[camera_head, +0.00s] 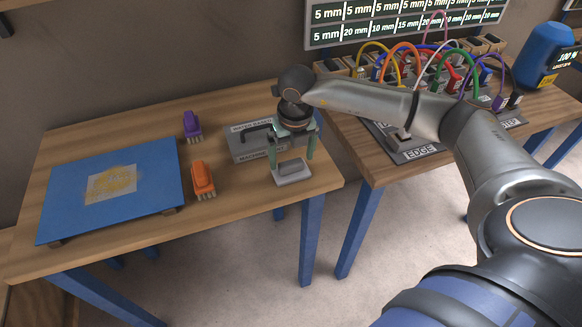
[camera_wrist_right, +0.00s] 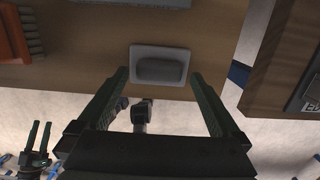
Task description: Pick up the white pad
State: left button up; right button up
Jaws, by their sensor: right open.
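The pad (camera_head: 290,167) looks light grey, a rounded block on a pale square plate (camera_head: 293,179) near the front right edge of the left table. In the right wrist view the pad (camera_wrist_right: 160,70) looks darker grey, and its plate (camera_wrist_right: 160,51) lies ahead between the fingers. My right gripper (camera_head: 292,155) is open and empty, with its green fingers pointing down above the plate, one to each side of the pad. My left gripper (camera_wrist_right: 40,134) shows small at the lower left of the right wrist view, with its fingers apart and nothing visible between them.
A grey labelled box (camera_head: 245,147) with a black handle stands just behind the right gripper. Orange (camera_head: 202,180) and purple (camera_head: 192,126) brushes and a blue board (camera_head: 60,205) lie left. The right table (camera_head: 372,165) holds coloured cables, beyond a floor gap.

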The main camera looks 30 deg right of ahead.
jog(key=shift+w+f, duration=0.1)
jog(key=shift+f, duration=0.6)
jog(key=c, duration=1.2)
jog(key=shift+r, duration=0.15)
jog(key=shift+c, duration=0.2)
jog(key=shift+r, duration=0.2)
notch_tip(320, 180, up, 2)
jog(key=shift+w+b, duration=0.1)
jog(key=shift+b, duration=0.3)
jog(key=s+a+r+b, duration=0.1)
jog(key=s+a+r, duration=0.8)
jog(key=a+r, duration=0.1)
jog(key=shift+s+a+r, duration=0.25)
jog(key=shift+s, duration=0.05)
